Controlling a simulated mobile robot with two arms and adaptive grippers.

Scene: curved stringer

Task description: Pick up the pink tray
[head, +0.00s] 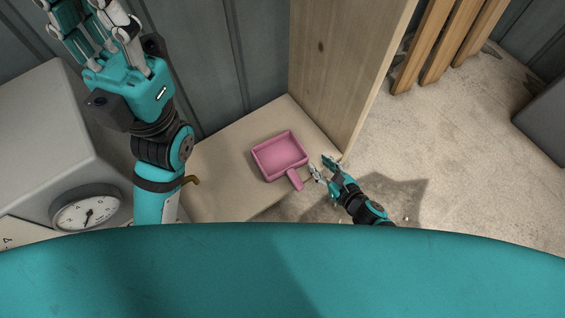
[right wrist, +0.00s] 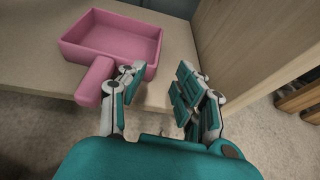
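The pink tray (head: 280,155) is a shallow rectangular pan with a short thick handle. It lies on a light wooden surface (head: 232,170), its handle pointing toward the front edge. In the right wrist view the tray (right wrist: 112,38) is at the upper left. My right gripper (head: 321,168) is just right of the handle, open and empty. In the right wrist view its two fingers (right wrist: 155,88) are spread apart, the left one close beside the handle; I cannot tell whether it touches. My left gripper (head: 90,18) is raised at the upper left, its fingers apart with nothing visible between them.
A tall wooden panel (head: 340,70) stands behind and right of the tray. A white box with a dial (head: 86,212) is at the left. Wooden slats (head: 447,40) lean at the upper right. Bare concrete floor (head: 450,150) lies open at the right.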

